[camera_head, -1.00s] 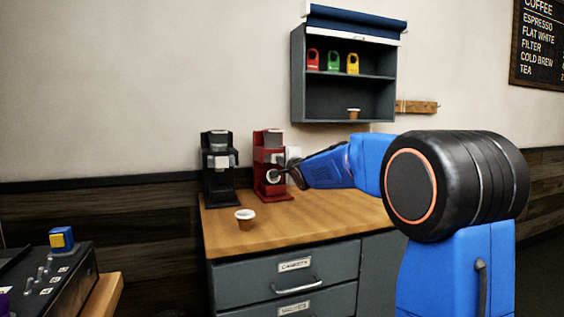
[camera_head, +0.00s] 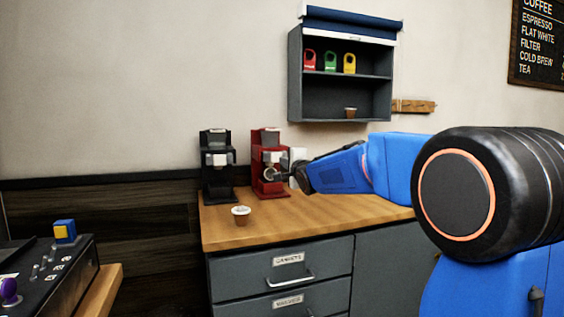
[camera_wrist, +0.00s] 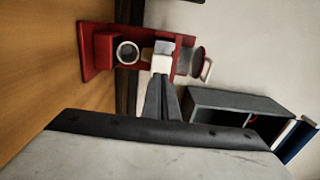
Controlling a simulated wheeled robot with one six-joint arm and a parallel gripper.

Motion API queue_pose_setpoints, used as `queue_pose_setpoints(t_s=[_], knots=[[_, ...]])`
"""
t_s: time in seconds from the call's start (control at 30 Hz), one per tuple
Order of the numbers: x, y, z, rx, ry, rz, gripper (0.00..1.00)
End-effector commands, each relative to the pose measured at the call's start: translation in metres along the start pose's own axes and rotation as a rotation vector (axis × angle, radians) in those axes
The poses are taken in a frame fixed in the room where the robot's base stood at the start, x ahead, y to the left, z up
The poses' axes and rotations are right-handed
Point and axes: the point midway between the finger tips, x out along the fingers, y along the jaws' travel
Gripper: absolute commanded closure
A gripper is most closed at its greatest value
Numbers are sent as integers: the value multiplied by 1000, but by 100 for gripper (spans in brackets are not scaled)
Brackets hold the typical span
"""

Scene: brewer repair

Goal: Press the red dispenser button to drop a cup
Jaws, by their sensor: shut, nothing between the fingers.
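I cannot make out a red dispenser button or a cup dispenser for certain in either view. A red coffee machine (camera_head: 268,158) stands at the back of the wooden counter; it also shows turned sideways in the wrist view (camera_wrist: 97,55), with a round ring-like opening. A whitish object stands just right of it, partly hidden by my arm. My gripper (camera_head: 291,177) is shut and empty, in front of the red machine's right side. In the wrist view my gripper (camera_wrist: 160,82) points at the machine's pale middle part; I cannot tell whether it touches. A brown cup with a pale top (camera_head: 241,215) sits upright on the counter.
A black coffee machine (camera_head: 217,165) stands left of the red one. A wall shelf (camera_head: 340,97) with coloured packs and a small cup hangs above. A control panel (camera_head: 50,280) is at lower left. The counter's front left is mostly clear.

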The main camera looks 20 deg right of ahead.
Motion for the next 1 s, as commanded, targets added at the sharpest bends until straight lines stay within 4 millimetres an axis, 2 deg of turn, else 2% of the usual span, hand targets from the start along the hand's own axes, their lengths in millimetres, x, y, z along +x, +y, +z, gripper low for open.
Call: queue_pose_setpoints(t_s=[0.2,0.4,1.0], knots=[[-34,0,0,-1,0,-1,100],[-52,0,0,0,0,0,100],[-56,0,0,0,0,0,100]])
